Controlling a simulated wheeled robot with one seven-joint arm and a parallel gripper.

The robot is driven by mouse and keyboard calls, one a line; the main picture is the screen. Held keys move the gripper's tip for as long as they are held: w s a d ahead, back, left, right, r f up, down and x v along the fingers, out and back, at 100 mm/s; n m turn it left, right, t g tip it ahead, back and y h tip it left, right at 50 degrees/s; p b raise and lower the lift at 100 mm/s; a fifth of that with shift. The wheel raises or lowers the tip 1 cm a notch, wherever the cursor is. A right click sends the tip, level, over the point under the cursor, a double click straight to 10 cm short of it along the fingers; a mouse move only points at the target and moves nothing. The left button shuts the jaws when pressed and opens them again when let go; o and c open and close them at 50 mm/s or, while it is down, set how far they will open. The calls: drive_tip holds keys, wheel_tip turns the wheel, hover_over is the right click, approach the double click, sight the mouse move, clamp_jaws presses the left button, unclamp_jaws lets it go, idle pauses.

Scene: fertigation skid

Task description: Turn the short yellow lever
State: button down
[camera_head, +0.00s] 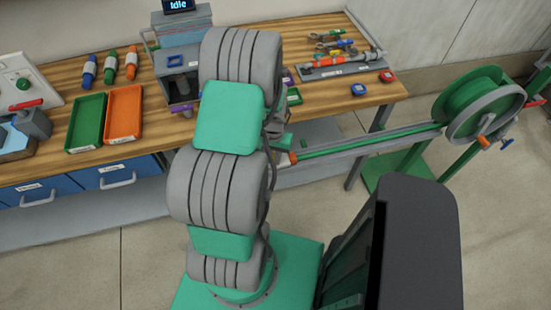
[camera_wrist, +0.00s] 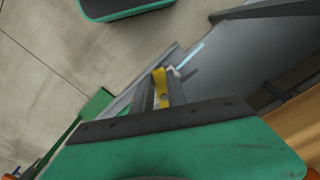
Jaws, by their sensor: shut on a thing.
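The short yellow lever (camera_wrist: 160,80) shows in the wrist view, between the two fingers of my gripper (camera_wrist: 162,92). The fingers are shut on it, and its yellow end sticks out past them. The lever's lower part and its mounting are hard to make out. In the head view my own arm covers the middle of the picture, so neither the lever nor my gripper can be seen there.
A long grey and green rail (camera_head: 370,139) runs right from behind my arm to a green reel (camera_head: 473,98). The wooden bench (camera_head: 217,59) holds a green tray (camera_head: 86,123), an orange tray (camera_head: 123,114) and tools. Open floor (camera_head: 505,210) lies at the right.

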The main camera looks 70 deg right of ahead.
drive_tip(key=w+m+b, duration=0.1)
drive_tip(key=m, duration=0.3)
drive_tip(key=d+m+b, duration=0.1)
drive_tip(key=m, duration=0.3)
drive_tip(key=w+m+b, duration=0.1)
drive_tip(key=m+b, duration=0.1)
drive_tip(key=m, duration=0.2)
drive_tip(key=shift+w+d+r, duration=0.1)
drive_tip(key=shift+w+d, duration=0.25)
drive_tip(key=c, duration=1.3)
unclamp_jaws()
wheel_tip(320, 180, up, 8)
drive_tip(key=shift+f+b, duration=0.1)
drive_tip(key=shift+b, duration=0.4)
